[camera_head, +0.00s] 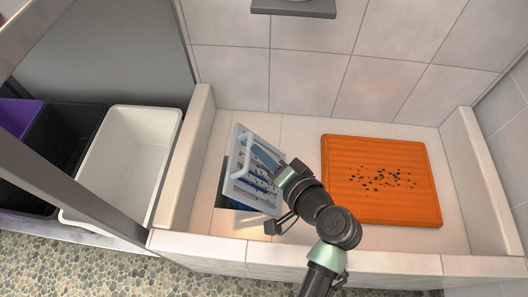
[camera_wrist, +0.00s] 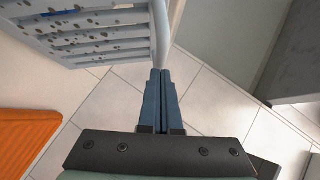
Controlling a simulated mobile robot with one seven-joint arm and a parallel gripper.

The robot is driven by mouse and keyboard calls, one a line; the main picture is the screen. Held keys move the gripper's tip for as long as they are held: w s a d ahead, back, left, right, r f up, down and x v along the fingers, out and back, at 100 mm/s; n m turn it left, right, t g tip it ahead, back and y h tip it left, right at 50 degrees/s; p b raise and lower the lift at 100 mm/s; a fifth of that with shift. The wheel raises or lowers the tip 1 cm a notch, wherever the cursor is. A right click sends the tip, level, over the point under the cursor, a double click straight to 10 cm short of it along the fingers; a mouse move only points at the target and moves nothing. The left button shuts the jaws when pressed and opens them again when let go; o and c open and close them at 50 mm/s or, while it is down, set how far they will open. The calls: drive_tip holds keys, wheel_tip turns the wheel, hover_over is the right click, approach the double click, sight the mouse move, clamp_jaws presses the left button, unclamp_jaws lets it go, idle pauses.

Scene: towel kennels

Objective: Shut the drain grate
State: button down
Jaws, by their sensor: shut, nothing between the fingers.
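The light grey slotted drain grate (camera_head: 238,185) is raised at a tilt in the left part of the walled basin. A dark drain opening (camera_head: 229,202) shows beside and below it. The grate has a pale bar handle on its left side and dark specks on its slats. My gripper (camera_head: 258,150) is at the grate, its blue fingers together and empty. In the wrist view the fingertips (camera_wrist: 160,73) are close to the pale bar at the edge of the grate (camera_wrist: 90,35); I cannot tell whether they touch it.
An orange ridged mat (camera_head: 390,210) with dark crumbs lies on the basin floor at the right. Low tiled walls surround the basin. A white bin (camera_head: 125,155) and a black bin (camera_head: 60,135) stand outside it at the left. A grey shelf (camera_head: 293,9) is on the back wall.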

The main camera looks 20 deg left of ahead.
sight(231, 162)
drive_tip(key=shift+s+a+n+h+p, duration=0.3)
drive_tip(key=shift+a+p, duration=0.4)
drive_tip(key=shift+p, duration=0.2)
drive_tip(key=a+f+h+p, duration=0.1)
drive_tip(key=s+a+f+n+h+p, duration=0.1)
drive_tip(key=a+p, duration=0.1)
drive_tip(key=a+f+p, duration=0.1)
drive_tip(key=a+p, duration=0.1)
drive_tip(key=shift+s+a+n+h, duration=0.1)
drive_tip(key=shift+s+n+h, duration=0.1)
drive_tip(key=shift+n+h, duration=0.2)
drive_tip(key=s+a+f+n+h+p, duration=0.1)
drive_tip(key=a+f+h+p, duration=0.1)
drive_tip(key=a+f, duration=0.2)
drive_tip(key=shift+f, duration=0.65)
drive_tip(key=shift+r, duration=0.15)
